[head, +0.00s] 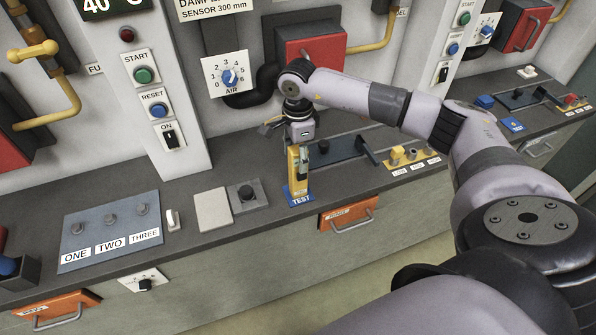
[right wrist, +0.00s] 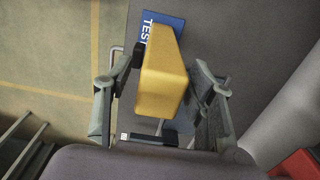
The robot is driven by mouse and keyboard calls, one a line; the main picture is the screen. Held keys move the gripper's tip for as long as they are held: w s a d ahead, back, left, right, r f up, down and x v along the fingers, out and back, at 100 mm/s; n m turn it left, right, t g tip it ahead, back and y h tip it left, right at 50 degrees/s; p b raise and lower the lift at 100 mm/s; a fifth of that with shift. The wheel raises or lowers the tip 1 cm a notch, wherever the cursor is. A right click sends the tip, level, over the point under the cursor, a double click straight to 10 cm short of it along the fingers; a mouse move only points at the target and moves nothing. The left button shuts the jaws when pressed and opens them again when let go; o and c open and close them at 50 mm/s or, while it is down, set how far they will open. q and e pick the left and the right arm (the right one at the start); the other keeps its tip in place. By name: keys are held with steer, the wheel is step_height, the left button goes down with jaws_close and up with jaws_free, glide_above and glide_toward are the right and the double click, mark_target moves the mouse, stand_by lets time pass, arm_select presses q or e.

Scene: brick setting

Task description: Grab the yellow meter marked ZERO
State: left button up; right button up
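The yellow meter (head: 296,178) stands upright on the bench at the blue TEST marking (head: 300,198). A yellow block face of it fills the middle of the right wrist view (right wrist: 163,78). The ZERO wording is too small to read. My right gripper (head: 299,145) is directly above the meter and pointing down. In the right wrist view its fingers (right wrist: 160,85) lie on either side of the meter. Their tips are close to its sides, but I cannot tell whether they press on it. Part of the blue TEST marking (right wrist: 148,38) shows behind the meter. My left gripper is not in view.
A dark block with a lever (head: 340,150) lies behind the meter, with a yellow switch panel (head: 413,160) to its right. A black-knob box (head: 247,195) and a grey plate (head: 213,209) are left. An orange drawer (head: 346,214) sits below the bench edge.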

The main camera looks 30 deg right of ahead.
jaws_close()
stand_by(0.4)
steer(key=shift+r, duration=0.1)
